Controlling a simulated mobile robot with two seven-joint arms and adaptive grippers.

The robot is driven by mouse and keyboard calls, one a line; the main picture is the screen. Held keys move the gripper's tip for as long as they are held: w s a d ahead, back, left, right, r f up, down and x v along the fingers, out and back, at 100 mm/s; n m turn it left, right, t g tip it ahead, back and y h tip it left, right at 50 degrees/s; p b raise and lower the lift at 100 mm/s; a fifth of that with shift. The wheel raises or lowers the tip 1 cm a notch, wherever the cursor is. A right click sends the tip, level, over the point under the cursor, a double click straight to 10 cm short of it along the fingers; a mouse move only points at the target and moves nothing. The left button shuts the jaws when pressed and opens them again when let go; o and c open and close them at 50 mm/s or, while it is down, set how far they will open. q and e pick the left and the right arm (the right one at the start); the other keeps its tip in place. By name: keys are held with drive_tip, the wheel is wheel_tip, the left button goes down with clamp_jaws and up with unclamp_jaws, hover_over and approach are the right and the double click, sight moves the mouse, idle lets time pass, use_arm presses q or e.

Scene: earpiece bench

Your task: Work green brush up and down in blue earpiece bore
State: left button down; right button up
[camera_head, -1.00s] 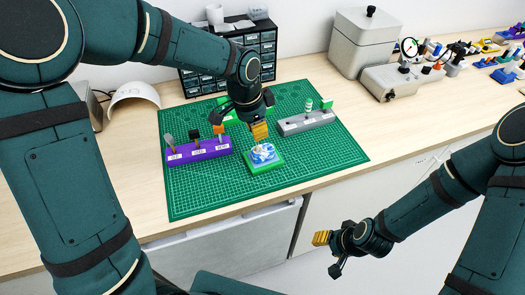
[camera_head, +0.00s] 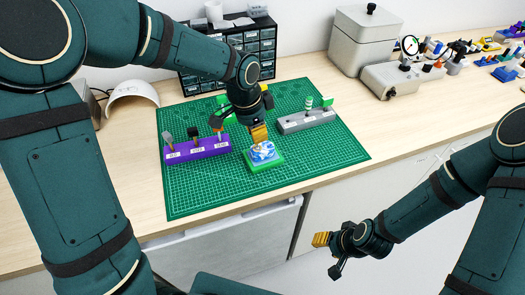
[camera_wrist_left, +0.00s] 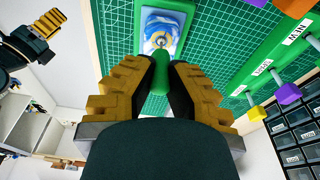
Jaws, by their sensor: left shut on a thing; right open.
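My left gripper (camera_head: 259,134) is shut on the green brush (camera_wrist_left: 161,76), whose handle shows between the yellow fingers in the left wrist view. The gripper is low, right over the blue earpiece (camera_head: 264,152), which is marbled blue and white and sits on a green block (camera_head: 266,165). In the left wrist view the brush points at the middle of the earpiece (camera_wrist_left: 151,22), where a small ring shows. The brush tip appears to be at the bore; how deep is hidden. My right gripper (camera_head: 328,247) is open and empty, away from the bench front.
A purple rack (camera_head: 197,149) with labelled tools stands left of the earpiece. A grey holder (camera_head: 306,122) with green-topped tools stands to its right. Drawer cabinets (camera_head: 267,50) stand behind. The front of the green mat (camera_head: 205,190) is clear.

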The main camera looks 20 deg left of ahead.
use_arm(q)
drive_tip(key=shift+f, duration=0.25)
drive_tip(key=shift+r, duration=0.2)
drive_tip(key=shift+r+p, duration=0.3)
drive_tip(key=shift+r, duration=0.05)
drive_tip(key=shift+f, duration=0.15)
idle(0.7)
drive_tip(key=shift+f+b, duration=0.35)
drive_tip(key=shift+b, duration=0.05)
drive_tip(key=shift+r, duration=0.2)
drive_tip(key=shift+r+p, duration=0.35)
drive_tip(key=shift+p, duration=0.15)
drive_tip(key=shift+f, duration=0.25)
idle(0.4)
